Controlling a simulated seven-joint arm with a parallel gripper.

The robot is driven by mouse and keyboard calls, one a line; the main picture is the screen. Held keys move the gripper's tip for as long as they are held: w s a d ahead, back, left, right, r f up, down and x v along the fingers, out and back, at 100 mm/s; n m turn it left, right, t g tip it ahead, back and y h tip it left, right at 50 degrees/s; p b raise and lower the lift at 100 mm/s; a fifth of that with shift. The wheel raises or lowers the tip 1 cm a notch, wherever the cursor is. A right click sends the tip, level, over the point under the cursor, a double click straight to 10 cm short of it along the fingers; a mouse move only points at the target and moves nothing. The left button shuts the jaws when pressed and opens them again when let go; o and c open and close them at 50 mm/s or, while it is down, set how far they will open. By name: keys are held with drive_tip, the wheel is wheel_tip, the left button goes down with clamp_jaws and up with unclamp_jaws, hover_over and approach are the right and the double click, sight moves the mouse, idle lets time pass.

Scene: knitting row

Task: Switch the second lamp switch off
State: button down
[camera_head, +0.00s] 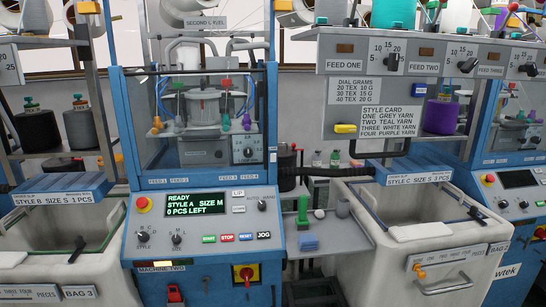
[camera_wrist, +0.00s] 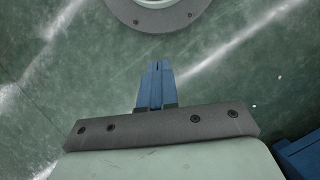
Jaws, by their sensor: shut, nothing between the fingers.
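In the head view the blue knitting machine with the label MACHINE TWO (camera_head: 160,267) stands at the centre. Its panel (camera_head: 210,222) has a lit green display (camera_head: 197,203), a red button, several knobs and a row of small labelled buttons. A small light-coloured label or switch (camera_head: 238,193) sits right of the display; its text is too small to read surely. I cannot pick out a lamp switch or its position. My gripper (camera_wrist: 155,66) shows only in the wrist view, its blue fingers together and empty over a dark green, scuffed surface.
A grey ring with screws (camera_wrist: 155,12) lies beyond the fingertips in the wrist view. In the head view, white bins (camera_head: 350,232) flank the machine, with a small shelf (camera_head: 322,240) at its right. A red-and-yellow rotary switch (camera_head: 246,274) is low on the machine.

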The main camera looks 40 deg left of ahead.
drive_tip(key=w+a+r+n+t, duration=0.2)
drive_tip(key=w+a+r, duration=0.4)
drive_tip(key=a, duration=0.5)
drive_tip(key=w+a+r+n+t+y, duration=0.1)
drive_tip(key=w+a+r+n+t, duration=0.1)
drive_tip(key=w+a+r, duration=0.65)
drive_tip(key=w+a+r+n+t, duration=0.25)
drive_tip(key=a+r, duration=0.25)
drive_tip(key=a, duration=0.8)
drive_tip(key=w+a+r+n+t+y, duration=0.1)
drive_tip(key=w+a+r+t, duration=0.15)
drive_tip(key=a+r, duration=0.8)
drive_tip(key=w+a+r+n+t+y, duration=0.1)
drive_tip(key=a+r+n+t, duration=0.15)
drive_tip(key=a+r, duration=0.75)
drive_tip(key=w+a+r+n+t, duration=0.2)
drive_tip(key=w+r+n+t, duration=0.1)
drive_tip(key=r, duration=0.6)
drive_tip(key=w+a+r+n+t, duration=0.3)
drive_tip(key=w+r, duration=0.1)
drive_tip(key=r, duration=0.6)
drive_tip(key=w+a+r+n+t+h, duration=0.1)
drive_tip(key=w+a+r+n+t, duration=0.1)
drive_tip(key=r, duration=0.8)
drive_tip(key=shift+w+a+n+t, duration=0.2)
drive_tip(key=shift+w+n+t, duration=0.65)
drive_tip(key=shift+w+n, duration=0.1)
